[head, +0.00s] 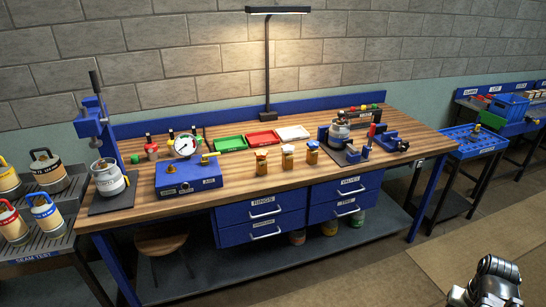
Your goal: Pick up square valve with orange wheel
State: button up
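Three small valves with orange-brown bodies stand upright in a row near the front edge of the wooden workbench: a left valve (261,162), a middle valve (287,157) and a right valve (312,153). They are too small for me to tell which one is square or which wheel is orange. A metallic part of my arm shows at the bottom right corner, well away from the bench. I cannot make out any gripper fingers there.
A blue test box with a gauge (188,176) stands left of the valves. Green (230,143) and red trays (263,138) lie behind them. A blue fixture holding a canister (339,131) stands to the right. Floor (360,285) in front of the bench is clear.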

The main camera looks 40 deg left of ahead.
aim_at(262, 166)
jog(key=u, duration=0.5)
jog(key=i, duration=0.1)
jog(key=u, duration=2.45)
jog(key=i, duration=1.05)
jog(key=z, duration=0.05)
